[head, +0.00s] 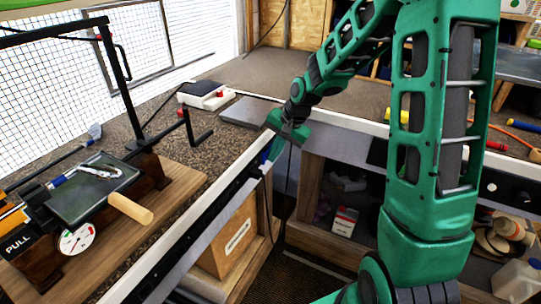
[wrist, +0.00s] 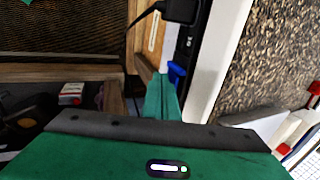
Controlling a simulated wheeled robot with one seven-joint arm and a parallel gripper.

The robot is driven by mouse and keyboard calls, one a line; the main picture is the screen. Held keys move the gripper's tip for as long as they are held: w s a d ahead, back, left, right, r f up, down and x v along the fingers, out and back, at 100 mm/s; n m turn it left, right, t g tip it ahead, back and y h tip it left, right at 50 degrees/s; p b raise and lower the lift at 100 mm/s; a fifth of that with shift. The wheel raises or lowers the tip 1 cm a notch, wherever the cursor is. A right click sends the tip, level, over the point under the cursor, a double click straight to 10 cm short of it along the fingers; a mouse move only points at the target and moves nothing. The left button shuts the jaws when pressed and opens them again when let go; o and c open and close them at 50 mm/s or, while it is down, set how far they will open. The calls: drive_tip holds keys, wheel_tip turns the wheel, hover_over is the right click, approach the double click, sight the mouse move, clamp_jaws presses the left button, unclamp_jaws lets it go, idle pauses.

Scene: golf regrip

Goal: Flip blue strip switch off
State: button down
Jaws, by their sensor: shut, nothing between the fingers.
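The blue switch (wrist: 177,74) shows in the wrist view on the dark power strip (wrist: 189,48), which runs along the front edge of the bench. My gripper (wrist: 160,78) is shut and empty, its green fingertips just left of the switch and very close to it. I cannot tell whether they touch, or which way the switch is tipped. In the head view my gripper (head: 268,162) is at the bench's front edge, near the right end of the power strip (head: 215,208), and largely hides the switch.
A black plug (wrist: 181,10) with its cord sits on the strip. A wooden cabinet (head: 228,240) stands below the bench edge.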

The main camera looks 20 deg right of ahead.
drive_tip(key=shift+r, duration=0.1)
drive_tip(key=shift+r, duration=0.7)
drive_tip(key=s+d+r, duration=0.6)
drive_tip(key=s+r, duration=0.1)
drive_tip(key=shift+s+d+r, duration=0.15)
drive_tip(key=shift+d+r, duration=0.05)
drive_tip(key=shift+r, duration=0.05)
idle(0.6)
